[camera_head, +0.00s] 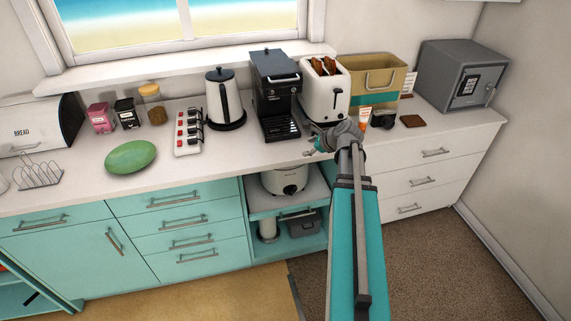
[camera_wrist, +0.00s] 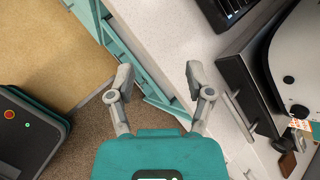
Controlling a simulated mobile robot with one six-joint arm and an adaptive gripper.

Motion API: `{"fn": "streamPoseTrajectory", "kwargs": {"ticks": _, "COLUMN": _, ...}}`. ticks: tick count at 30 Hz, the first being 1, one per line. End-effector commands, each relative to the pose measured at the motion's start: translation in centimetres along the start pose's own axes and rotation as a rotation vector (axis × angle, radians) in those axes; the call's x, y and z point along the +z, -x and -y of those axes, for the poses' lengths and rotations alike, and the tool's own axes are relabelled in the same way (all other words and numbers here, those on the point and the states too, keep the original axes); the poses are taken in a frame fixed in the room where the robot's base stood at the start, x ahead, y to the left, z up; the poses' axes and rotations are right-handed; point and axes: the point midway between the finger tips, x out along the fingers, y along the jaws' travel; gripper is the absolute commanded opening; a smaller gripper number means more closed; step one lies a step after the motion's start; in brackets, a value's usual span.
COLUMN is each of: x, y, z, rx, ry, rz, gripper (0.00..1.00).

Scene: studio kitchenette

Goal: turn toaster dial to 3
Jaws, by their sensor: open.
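The white toaster (camera_head: 325,97) stands on the counter right of the black coffee machine, with browned slices in its top. Its lower front is partly behind my gripper (camera_head: 324,143). In the wrist view a white body (camera_wrist: 292,50), which looks like the toaster, fills the right edge, with two small dark round parts on it. I cannot tell whether either is the dial, and no dial setting can be read. My gripper also shows in the wrist view (camera_wrist: 157,76), its two fingers wide apart with nothing between them. It is near the counter's front edge, apart from the toaster.
The coffee machine (camera_head: 276,88) stands close left of the toaster. A bread bin-like tan box (camera_head: 385,72), an orange-white tube (camera_head: 364,118), a dark camera-like object (camera_head: 384,119) and a brown coaster (camera_head: 412,121) lie right. A grey safe (camera_head: 448,82) stands farther right.

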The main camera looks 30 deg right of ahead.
Motion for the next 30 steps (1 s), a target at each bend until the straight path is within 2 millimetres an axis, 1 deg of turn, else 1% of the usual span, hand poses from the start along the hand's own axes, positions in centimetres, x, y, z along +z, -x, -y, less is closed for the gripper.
{"fn": "streamPoseTrajectory", "kwargs": {"ticks": 3, "x": 0.8, "y": -0.8, "z": -1.5, "rx": 0.037, "ry": 0.084, "rz": -0.013, "gripper": 0.67}}
{"fn": "streamPoseTrajectory", "kwargs": {"ticks": 18, "x": 3.5, "y": -3.2, "z": -7.0, "rx": 0.186, "ry": 0.435, "rz": -0.056, "gripper": 0.67}}
{"fn": "streamPoseTrajectory", "kwargs": {"ticks": 24, "x": 4.0, "y": -3.6, "z": -8.2, "rx": 0.221, "ry": 0.517, "rz": -0.062, "gripper": 0.67}}
{"fn": "streamPoseTrajectory", "kwargs": {"ticks": 30, "x": 4.1, "y": -3.7, "z": -8.6, "rx": 0.231, "ry": 0.541, "rz": -0.065, "gripper": 0.67}}
